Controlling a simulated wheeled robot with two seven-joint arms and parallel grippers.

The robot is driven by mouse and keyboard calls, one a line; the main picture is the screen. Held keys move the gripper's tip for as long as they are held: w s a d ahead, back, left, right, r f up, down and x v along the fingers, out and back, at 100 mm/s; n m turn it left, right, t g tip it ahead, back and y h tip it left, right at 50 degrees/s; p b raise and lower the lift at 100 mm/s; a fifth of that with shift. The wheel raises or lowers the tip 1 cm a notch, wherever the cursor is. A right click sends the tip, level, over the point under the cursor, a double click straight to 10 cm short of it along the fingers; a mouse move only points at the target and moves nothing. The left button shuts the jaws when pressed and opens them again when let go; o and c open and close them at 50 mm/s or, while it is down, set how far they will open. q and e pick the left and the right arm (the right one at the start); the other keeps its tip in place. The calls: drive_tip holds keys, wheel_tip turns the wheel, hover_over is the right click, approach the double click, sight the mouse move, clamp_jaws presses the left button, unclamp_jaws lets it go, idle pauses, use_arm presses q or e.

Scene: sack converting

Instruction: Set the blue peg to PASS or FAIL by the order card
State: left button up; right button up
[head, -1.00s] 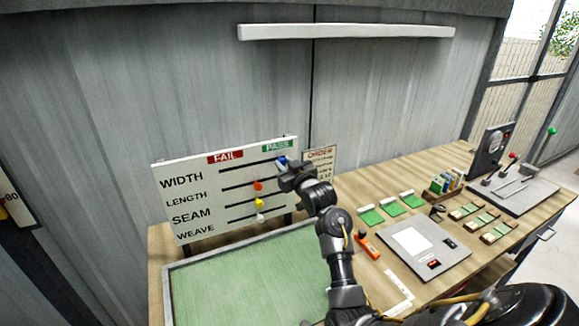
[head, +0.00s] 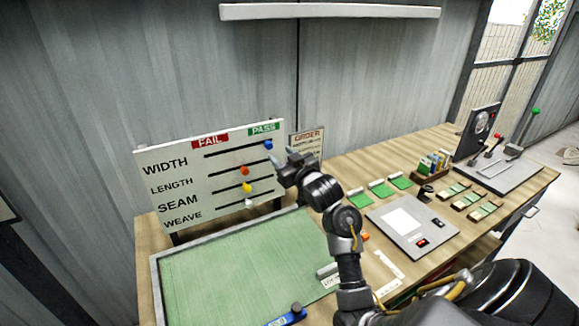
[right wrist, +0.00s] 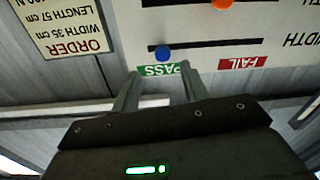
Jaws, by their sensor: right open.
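The white check board (head: 160,190) stands upright with rows WIDTH, LENGTH, SEAM and WEAVE. The blue peg (head: 268,145) is at the right end of the WIDTH slot, below the green PASS label (head: 263,128). The red FAIL label (head: 209,141) is at the left. In the right wrist view, upside down, the blue peg (right wrist: 163,53) sits beside PASS. My right gripper (head: 281,157) is open and empty, just off the board; its fingers are apart from the peg. The order card (head: 306,143) stands right of the board; the wrist view shows WIDTH 35 cm, LENGTH 57 cm.
Orange (head: 244,170), yellow (head: 247,187) and white (head: 249,203) pegs sit mid-slot below. A green mat (head: 230,265) lies in front. A grey panel (head: 425,238) and several green sample cards lie to the right.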

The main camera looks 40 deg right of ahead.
drive_tip(key=shift+s+a+b, duration=0.2)
drive_tip(key=shift+s+b, duration=0.1)
drive_tip(key=shift+s, duration=1.85)
